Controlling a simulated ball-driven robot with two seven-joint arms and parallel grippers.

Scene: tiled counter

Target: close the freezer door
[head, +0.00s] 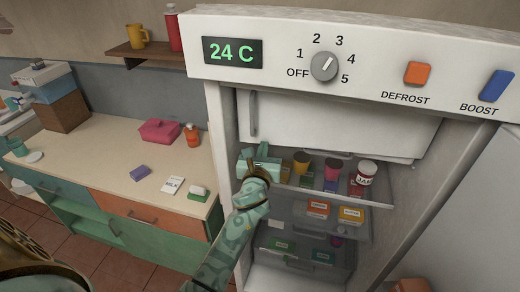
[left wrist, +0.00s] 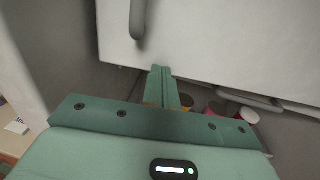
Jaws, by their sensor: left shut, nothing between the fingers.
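The freezer door (head: 345,128) is the white panel inside the top of the fridge, below the control panel. Its upright grey handle (head: 253,113) is near its left edge. The door also fills the top of the left wrist view (left wrist: 215,45), with the handle (left wrist: 138,18) at upper left. I cannot tell whether the door is fully flush. My left gripper (head: 263,150) is at the door's lower left, below the handle. Its fingers are together and empty in the left wrist view (left wrist: 161,82), by the door's lower edge; contact is unclear. My right gripper is out of view.
Shelves below hold cups (head: 301,162), a jar (head: 366,173) and several small boxes (head: 318,208). The fridge's left side wall (head: 222,130) is close beside my left gripper. The large fridge door (head: 465,215) stands open at right. A counter (head: 105,155) is at left.

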